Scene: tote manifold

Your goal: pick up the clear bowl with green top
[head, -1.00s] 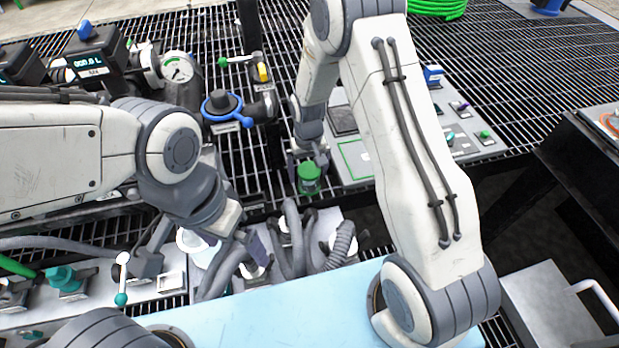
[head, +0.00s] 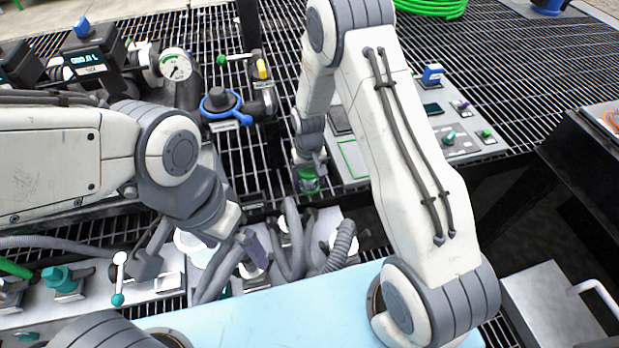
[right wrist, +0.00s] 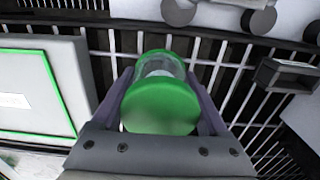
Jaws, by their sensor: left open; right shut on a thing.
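The clear bowl with green top (head: 309,184) is by the left edge of the grey panel in the head view, partly hidden by my right gripper (head: 309,166). In the right wrist view the bowl (right wrist: 160,108) has a round green top and a clear body. It sits between the two fingers of my right gripper (right wrist: 162,100), one on each side, shut on it. Whether the bowl is resting or lifted is hard to tell. My left gripper (head: 250,246) is open, low among the grey hoses, and partly hidden by its own wrist.
The grey panel (head: 385,160) with a green-outlined square lies right of the bowl. Grey hoses (head: 295,245) stand nearer to me. A blue-ringed valve (head: 222,103) and a gauge (head: 175,65) are at the left. Open black grating (head: 500,60) spreads behind.

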